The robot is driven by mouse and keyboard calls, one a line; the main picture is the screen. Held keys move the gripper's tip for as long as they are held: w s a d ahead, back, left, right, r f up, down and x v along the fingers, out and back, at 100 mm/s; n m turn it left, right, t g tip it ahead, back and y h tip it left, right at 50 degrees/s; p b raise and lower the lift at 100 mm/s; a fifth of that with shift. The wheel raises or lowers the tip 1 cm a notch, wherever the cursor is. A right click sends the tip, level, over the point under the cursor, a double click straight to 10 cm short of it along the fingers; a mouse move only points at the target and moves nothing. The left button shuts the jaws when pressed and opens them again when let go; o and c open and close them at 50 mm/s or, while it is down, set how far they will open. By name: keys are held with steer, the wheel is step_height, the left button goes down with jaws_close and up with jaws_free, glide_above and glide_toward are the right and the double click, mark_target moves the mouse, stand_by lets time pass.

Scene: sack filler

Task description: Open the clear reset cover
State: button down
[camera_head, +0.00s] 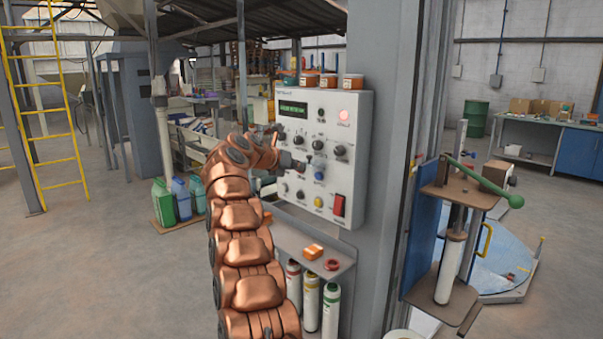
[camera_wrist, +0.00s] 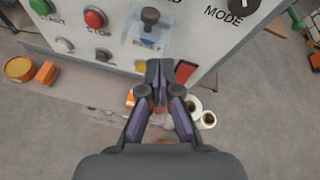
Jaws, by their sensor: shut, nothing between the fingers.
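In the head view a blue button (camera_head: 319,176) shows at about that place; the cover itself is too small to make out there. My gripper (camera_wrist: 160,66) is shut and empty, its tips below the cover in the wrist picture. I cannot tell how far they stand off the panel. In the head view my gripper (camera_head: 297,164) is at the panel's front, left of the blue button, partly hidden by my arm.
The white control panel (camera_head: 352,97) is mounted on a grey column. A red rocker switch (camera_head: 338,205) and a yellow button (camera_head: 318,202) sit low on it. A shelf (camera_head: 290,238) below holds an orange box (camera_head: 313,251). A hand press (camera_head: 455,220) stands to the right.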

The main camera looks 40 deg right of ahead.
steer(key=w+r+v, duration=0.1)
steer(key=v, duration=0.7)
steer(key=shift+s+r+b, duration=0.25)
steer(key=shift+s+b, duration=0.2)
steer(key=shift+a+r, duration=0.1)
steer(key=shift+a, duration=0.05)
